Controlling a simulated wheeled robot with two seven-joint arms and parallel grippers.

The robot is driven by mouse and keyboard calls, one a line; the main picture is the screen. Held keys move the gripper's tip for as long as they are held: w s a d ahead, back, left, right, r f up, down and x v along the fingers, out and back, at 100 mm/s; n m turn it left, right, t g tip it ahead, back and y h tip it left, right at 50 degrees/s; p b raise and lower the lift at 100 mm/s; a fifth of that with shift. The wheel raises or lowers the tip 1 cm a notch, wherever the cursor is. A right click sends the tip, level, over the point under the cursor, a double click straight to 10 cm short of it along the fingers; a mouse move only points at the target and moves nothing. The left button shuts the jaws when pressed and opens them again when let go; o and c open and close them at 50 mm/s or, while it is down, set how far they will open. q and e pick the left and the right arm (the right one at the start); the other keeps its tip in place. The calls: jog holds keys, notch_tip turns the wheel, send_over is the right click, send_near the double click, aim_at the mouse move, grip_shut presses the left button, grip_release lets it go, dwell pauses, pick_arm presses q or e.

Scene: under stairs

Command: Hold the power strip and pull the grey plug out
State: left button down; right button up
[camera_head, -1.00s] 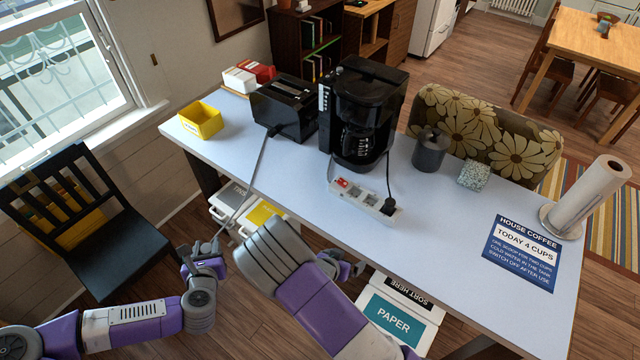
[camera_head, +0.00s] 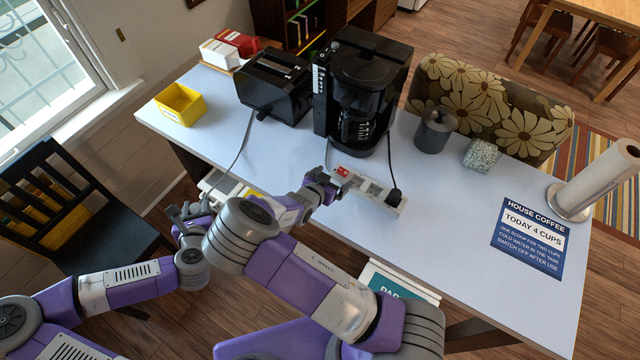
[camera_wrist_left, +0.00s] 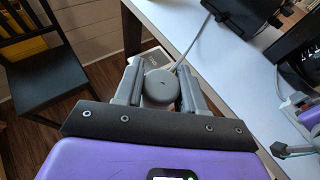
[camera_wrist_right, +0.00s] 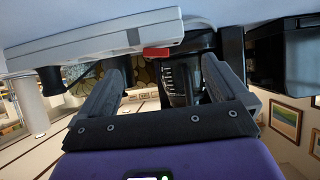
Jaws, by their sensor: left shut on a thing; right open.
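The white power strip (camera_head: 374,192) lies on the table in front of the coffee maker. Its red switch is at its left end, and a black plug (camera_head: 394,197) sits in its right end. My left gripper (camera_head: 186,212) is off the table's front-left edge, shut on the round grey plug (camera_wrist_left: 161,88). The plug is out of the strip; its grey cord (camera_wrist_left: 194,44) runs up to the table. My right gripper (camera_head: 328,182) is open and empty at the strip's left end. In the right wrist view the strip (camera_wrist_right: 95,45) lies along the upper left, not between the fingers (camera_wrist_right: 163,75).
The black toaster (camera_head: 272,88) and coffee maker (camera_head: 362,90) stand behind the strip. A yellow box (camera_head: 180,104) is at the left, and a grey canister (camera_head: 435,130) at the right. A black chair (camera_head: 70,215) stands left.

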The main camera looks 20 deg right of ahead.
aim_at(340, 172)
pick_arm(q)
jog(key=shift+s, duration=0.15)
pick_arm(e)
jog(key=x, duration=0.3)
jog(key=shift+w+d, duration=0.1)
jog(key=shift+d, duration=0.2)
jog(key=shift+w+d+f, duration=0.3)
jog(key=shift+w+f, duration=0.05)
jog(key=shift+w, duration=0.05)
jog(key=c, duration=1.4)
pick_arm(q)
jog(key=c, duration=1.4)
grip_release()
grip_shut()
